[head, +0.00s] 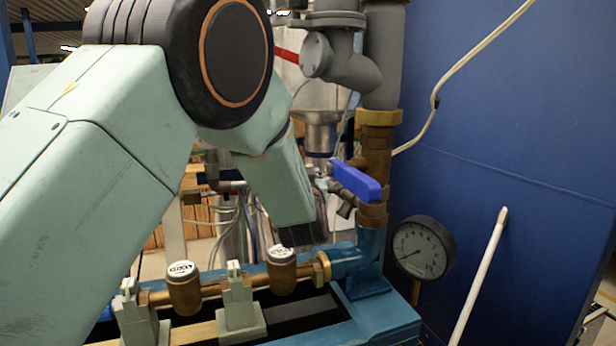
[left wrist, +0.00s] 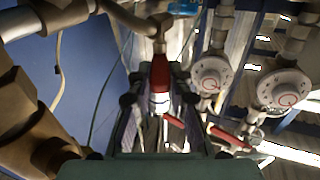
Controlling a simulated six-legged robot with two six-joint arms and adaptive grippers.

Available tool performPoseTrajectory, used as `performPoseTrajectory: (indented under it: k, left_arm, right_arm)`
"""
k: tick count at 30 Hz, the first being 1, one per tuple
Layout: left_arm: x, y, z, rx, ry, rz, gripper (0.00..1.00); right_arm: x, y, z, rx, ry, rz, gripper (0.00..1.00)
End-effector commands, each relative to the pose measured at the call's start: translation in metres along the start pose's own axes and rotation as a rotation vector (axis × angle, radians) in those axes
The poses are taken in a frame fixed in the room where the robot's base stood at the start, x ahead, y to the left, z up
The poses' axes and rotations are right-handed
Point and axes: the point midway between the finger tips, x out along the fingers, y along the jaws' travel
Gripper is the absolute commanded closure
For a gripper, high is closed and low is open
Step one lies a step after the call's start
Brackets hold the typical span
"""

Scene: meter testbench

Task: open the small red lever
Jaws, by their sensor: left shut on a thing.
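A small red lever (left wrist: 160,74) shows in the left wrist view, pointing toward the camera below a brown pipe fitting, with a pale metal part at its near end. My left gripper (left wrist: 159,100) has a dark finger on each side of it and is shut on it; the exact contact is hard to make out. In the head view my left arm comes in from the left and bends down, and its gripper fingers and this lever cannot be made out there. My right gripper is in neither view.
A blue-handled valve (head: 356,181) sits on the brown vertical pipe, above a round gauge (head: 423,247). Two capped water meters (head: 183,287) (head: 281,270) lie along the bench pipe. Two white dials (left wrist: 211,74) (left wrist: 283,88) and another red handle (left wrist: 230,137) are at right in the wrist view.

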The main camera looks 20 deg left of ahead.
Motion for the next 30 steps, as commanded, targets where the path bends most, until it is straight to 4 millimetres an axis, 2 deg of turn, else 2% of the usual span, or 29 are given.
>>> performPoseTrajectory:
  k: [9, 10, 18, 26, 30]
  left_arm:
    - [0.0004, 0.0003, -0.0018, -0.001, 0.004, 0.0, 1.0]
    - [0.0005, 0.0002, -0.0019, -0.001, 0.004, 0.0, 0.8]
    - [0.0004, 0.0, -0.0013, -0.001, 0.003, 0.0, 0.58]
    - [0.0, -0.0001, -0.0009, -0.001, 0.002, 0.0, 0.58]
    - [-0.0078, 0.0004, -0.0011, -0.001, 0.001, 0.001, 0.58]
  right_arm:
    - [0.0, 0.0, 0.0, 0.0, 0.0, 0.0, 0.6]
    - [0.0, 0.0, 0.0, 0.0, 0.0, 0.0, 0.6]
    - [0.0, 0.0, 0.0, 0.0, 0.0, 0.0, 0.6]
    - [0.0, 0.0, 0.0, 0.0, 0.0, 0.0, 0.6]
    - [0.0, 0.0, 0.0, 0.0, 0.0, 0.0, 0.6]
